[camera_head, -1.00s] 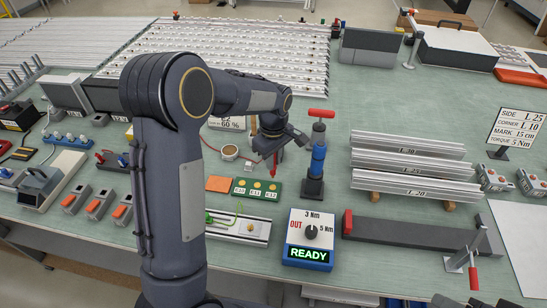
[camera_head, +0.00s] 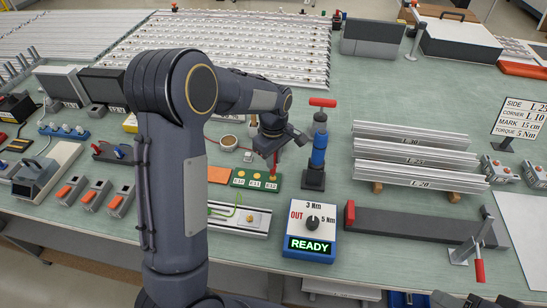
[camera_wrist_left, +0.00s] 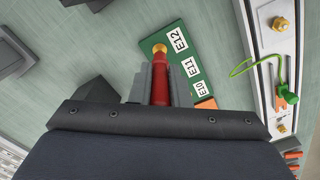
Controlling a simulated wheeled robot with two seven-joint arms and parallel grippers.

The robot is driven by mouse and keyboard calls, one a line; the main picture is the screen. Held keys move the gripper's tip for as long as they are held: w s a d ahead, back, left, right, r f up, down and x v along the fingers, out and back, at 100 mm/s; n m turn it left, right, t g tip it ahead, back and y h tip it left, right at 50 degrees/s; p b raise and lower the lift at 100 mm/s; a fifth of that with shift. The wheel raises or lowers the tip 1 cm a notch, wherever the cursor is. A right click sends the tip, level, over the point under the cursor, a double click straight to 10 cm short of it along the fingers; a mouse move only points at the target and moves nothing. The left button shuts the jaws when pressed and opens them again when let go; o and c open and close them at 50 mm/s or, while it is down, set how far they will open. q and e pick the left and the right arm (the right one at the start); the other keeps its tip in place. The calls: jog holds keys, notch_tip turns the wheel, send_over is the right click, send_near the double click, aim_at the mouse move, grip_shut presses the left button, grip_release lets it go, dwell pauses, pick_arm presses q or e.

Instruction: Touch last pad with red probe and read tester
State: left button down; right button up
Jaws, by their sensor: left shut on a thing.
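My left gripper (camera_head: 273,155) is shut on the red probe (camera_wrist_left: 160,85), which points down at the green pad board (camera_head: 244,183). The board's labels E10, E11 and E12 show in the wrist view. The probe's tip is at the gold E12 pad (camera_wrist_left: 159,48), at the end of the row; I cannot tell for sure whether it touches. In the wrist view the probe and fingers hide the other pads. A blue and white box (camera_head: 309,232) reads READY, with a dial marked OUT, 3 Nm and 5 Nm. My right gripper is not in view.
A green lead with a clip (camera_wrist_left: 288,95) is on the metal rail (camera_head: 226,225) in front of the board. A blue and black upright tool with a red handle (camera_head: 318,150) stands close right of my gripper. Aluminium profiles (camera_head: 415,160) lie further right.

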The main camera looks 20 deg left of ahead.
pick_arm(q)
jog(key=shift+f+b, duration=0.4)
jog(key=shift+f, duration=0.2)
dwell(0.8)
jog(key=shift+s+f, duration=0.1)
dwell(1.4)
jog(key=shift+r+p, duration=2.35)
jog(key=shift+r, duration=0.8)
jog(key=shift+f, duration=0.1)
